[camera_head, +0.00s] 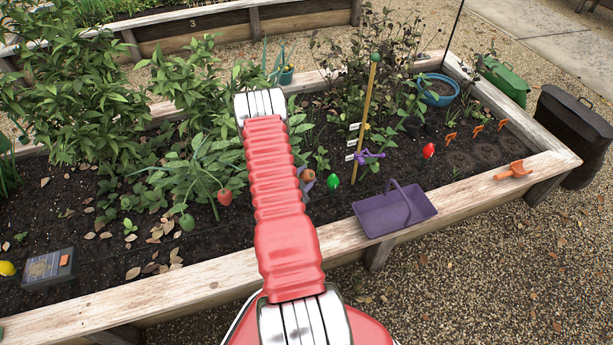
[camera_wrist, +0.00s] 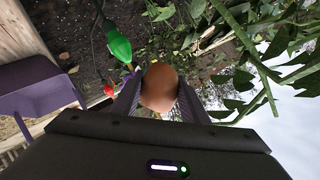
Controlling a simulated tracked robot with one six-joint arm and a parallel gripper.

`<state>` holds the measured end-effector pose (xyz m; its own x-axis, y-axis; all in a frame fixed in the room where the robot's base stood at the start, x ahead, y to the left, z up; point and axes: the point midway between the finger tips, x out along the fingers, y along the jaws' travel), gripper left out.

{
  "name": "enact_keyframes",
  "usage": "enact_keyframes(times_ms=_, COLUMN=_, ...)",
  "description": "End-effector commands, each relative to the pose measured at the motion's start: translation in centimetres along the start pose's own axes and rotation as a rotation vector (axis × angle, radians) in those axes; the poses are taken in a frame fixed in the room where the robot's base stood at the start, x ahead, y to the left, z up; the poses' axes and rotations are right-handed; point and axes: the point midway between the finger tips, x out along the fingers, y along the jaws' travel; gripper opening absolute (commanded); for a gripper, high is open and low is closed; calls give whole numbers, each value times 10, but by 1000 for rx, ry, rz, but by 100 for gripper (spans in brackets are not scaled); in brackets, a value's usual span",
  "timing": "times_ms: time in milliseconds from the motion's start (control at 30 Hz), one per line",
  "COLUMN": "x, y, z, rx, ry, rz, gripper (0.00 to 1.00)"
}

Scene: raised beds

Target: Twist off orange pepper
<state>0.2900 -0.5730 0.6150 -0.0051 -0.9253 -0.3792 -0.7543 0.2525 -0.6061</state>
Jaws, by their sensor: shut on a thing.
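The orange pepper (camera_wrist: 158,88) sits between the two dark fingers of my gripper (camera_wrist: 160,100) in the wrist view, and they are shut on it. It looks brownish orange in shade. In the head view a small part of the orange pepper (camera_head: 308,174) shows just right of my red arm, which hides most of my gripper. Whether its stem is still joined to a plant cannot be told.
A green pepper-like thing (camera_head: 333,181) is close right of the held pepper, near a wooden stake (camera_head: 367,115) with a purple clip (camera_head: 368,156). A purple trug (camera_head: 392,212) rests on the bed's front edge. Red (camera_head: 225,197) and green (camera_head: 187,222) peppers hang left.

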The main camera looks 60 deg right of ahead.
Motion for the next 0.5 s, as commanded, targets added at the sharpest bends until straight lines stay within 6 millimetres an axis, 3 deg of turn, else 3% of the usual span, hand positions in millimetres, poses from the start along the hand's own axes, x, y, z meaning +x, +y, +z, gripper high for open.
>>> enact_keyframes(times_ms=500, x=-11, y=-2, z=-2, rx=0, ry=2, rz=-1, gripper=12)
